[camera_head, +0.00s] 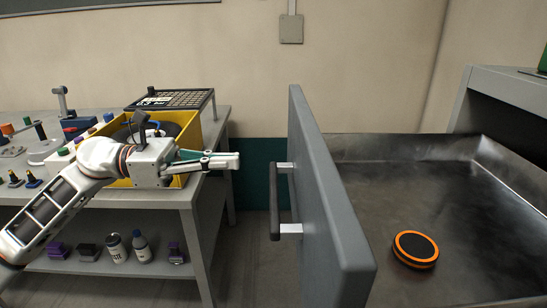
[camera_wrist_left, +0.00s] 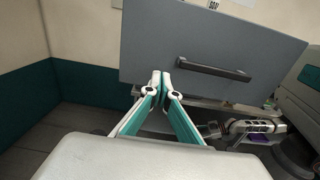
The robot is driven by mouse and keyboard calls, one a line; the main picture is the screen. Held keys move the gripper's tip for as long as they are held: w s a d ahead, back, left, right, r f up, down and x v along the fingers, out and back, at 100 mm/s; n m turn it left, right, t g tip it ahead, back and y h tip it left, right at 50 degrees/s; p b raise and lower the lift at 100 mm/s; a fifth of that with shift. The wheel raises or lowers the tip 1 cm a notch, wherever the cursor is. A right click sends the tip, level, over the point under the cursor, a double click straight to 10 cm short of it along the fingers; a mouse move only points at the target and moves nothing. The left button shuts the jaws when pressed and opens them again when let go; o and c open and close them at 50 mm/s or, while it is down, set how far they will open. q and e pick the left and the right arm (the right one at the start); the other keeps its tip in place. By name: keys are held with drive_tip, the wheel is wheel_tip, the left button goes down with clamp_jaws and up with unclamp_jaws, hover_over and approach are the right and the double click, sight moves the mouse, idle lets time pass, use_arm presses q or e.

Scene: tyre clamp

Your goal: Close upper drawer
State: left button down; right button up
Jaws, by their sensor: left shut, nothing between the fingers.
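The upper drawer stands open on the right of the head view, its grey front panel (camera_head: 325,200) seen nearly edge-on. A dark bar handle (camera_head: 275,205) sticks out to the left on two pale mounts. In the left wrist view the panel (camera_wrist_left: 160,50) faces me, with its handle (camera_wrist_left: 213,69) right of centre. My left gripper (camera_head: 237,160) is shut and empty, left of the panel and apart from it in the head view. Its closed fingertips (camera_wrist_left: 160,75) overlap the panel's lower part in the wrist view; contact is unclear. Part of my right arm shows there, its fingers unclear.
The drawer's metal tray (camera_head: 390,155) holds an orange-rimmed black disc (camera_head: 415,249). A workbench (camera_head: 135,196) on the left carries a yellow bin (camera_head: 190,135), a black grid rack (camera_head: 172,99) and small parts. Open floor (camera_head: 250,262) lies between bench and drawer.

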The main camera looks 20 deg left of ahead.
sight(290, 160)
use_arm(q)
drive_tip(key=p+x, duration=0.2)
drive_tip(key=x, duration=0.6)
drive_tip(key=shift+w+d+r, duration=0.15)
drive_tip(key=shift+w+d, duration=0.15)
drive_tip(key=shift+d, duration=0.15)
drive_tip(key=shift+d, duration=0.1)
